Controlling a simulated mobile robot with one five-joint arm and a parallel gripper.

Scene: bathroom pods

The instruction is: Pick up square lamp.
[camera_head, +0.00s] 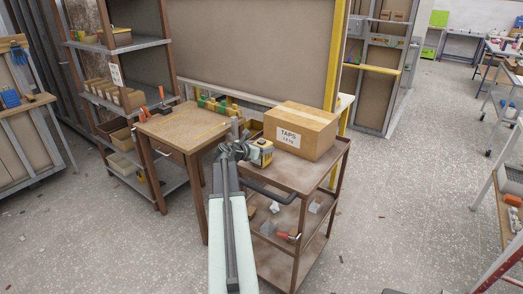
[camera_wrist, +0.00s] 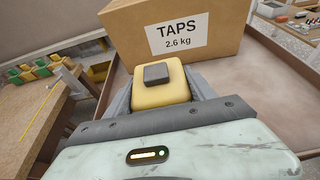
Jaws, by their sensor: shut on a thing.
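The square lamp is a small yellow block with rounded corners and a dark grey square on top. It shows in the wrist view (camera_wrist: 160,90) and in the head view (camera_head: 264,155). My gripper (camera_wrist: 158,92) is shut on it, with one grey jaw along each side. In the head view my gripper (camera_head: 250,152) reaches over the near left part of the brown trolley (camera_head: 290,174). The lamp's underside is hidden, so I cannot tell whether it touches the trolley top.
A cardboard box labelled TAPS (camera_head: 311,128) stands right behind the lamp on the trolley. A wooden table (camera_head: 185,125) is close on the left. Shelves (camera_head: 125,95) stand beyond it. The trolley's lower shelf (camera_head: 290,222) holds small items. Open floor (camera_head: 400,220) lies to the right.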

